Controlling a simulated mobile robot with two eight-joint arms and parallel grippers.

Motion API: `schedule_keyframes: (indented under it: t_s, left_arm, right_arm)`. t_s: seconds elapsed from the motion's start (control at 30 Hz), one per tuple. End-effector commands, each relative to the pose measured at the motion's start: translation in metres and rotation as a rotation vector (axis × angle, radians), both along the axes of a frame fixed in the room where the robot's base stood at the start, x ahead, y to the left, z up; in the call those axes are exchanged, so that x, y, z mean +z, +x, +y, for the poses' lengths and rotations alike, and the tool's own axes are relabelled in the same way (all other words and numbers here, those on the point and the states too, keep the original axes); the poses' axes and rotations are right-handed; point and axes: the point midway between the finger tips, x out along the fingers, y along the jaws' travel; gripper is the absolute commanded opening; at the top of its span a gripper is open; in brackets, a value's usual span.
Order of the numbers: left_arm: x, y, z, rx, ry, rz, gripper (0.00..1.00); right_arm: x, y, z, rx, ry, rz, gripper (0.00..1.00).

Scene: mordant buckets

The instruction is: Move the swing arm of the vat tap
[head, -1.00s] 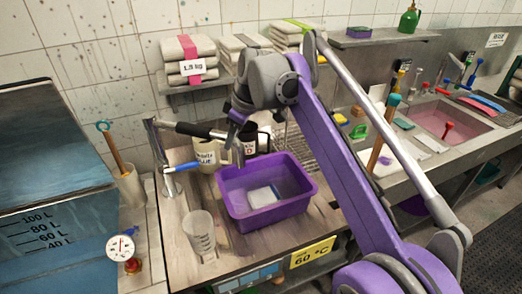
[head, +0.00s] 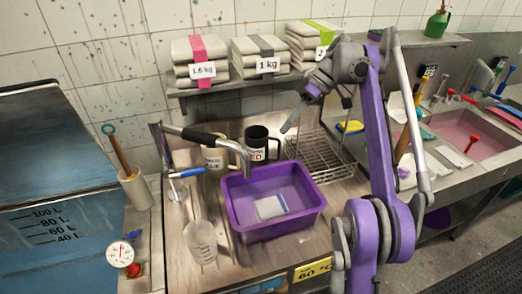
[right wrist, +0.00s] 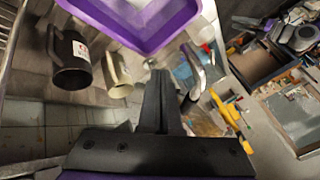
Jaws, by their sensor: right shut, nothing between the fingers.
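The vat tap's swing arm (head: 205,137) is a tube with a black sleeve and a bent metal end. It reaches right from the tap at the wall, and its tip hangs over the left rim of the purple tub (head: 233,215). A blue-handled lever (head: 187,173) sits below it. My right gripper (head: 291,124) is shut and empty, right of the swing arm's end and apart from it, above the counter behind the tub. Its closed fingers also show in the right wrist view (right wrist: 160,85). My left gripper is not in view.
A black mug (head: 257,145) and a pale mug (head: 214,158) stand behind the tub. A wire rack (head: 322,158) lies to their right. A clear measuring jug (head: 202,242) stands left of the tub. The blue vat (head: 60,215) is at the left. Folded cloth stacks line the shelf above.

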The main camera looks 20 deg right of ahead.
Motion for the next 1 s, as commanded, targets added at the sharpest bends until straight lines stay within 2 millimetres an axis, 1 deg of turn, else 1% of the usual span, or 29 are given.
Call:
schedule_keyframes:
  t_s: [0.07, 0.17, 0.4, 0.6, 0.63, 0.8, 1.0]
  left_arm:
    - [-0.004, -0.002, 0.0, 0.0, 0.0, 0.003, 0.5]
    - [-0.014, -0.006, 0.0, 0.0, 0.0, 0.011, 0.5]
    - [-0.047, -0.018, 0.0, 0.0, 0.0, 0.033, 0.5]
    - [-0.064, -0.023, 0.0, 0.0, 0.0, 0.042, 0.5]
    - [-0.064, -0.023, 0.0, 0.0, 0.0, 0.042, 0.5]
    - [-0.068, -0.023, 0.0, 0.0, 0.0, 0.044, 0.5]
    - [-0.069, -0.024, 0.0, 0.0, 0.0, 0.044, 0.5]
  right_arm:
    - [-0.004, -0.001, 0.001, 0.004, 0.009, 0.003, 0.0]
    - [-0.015, -0.002, 0.009, 0.005, 0.009, 0.006, 0.0]
    - [-0.056, -0.003, 0.038, 0.006, 0.008, 0.007, 0.0]
    - [-0.087, -0.004, 0.064, 0.006, 0.007, 0.005, 0.0]
    - [-0.083, -0.008, 0.067, 0.005, 0.007, 0.003, 0.0]
    - [-0.081, -0.021, 0.082, 0.005, 0.006, 0.003, 0.0]
    - [-0.08, -0.027, 0.091, 0.004, 0.006, 0.002, 0.0]
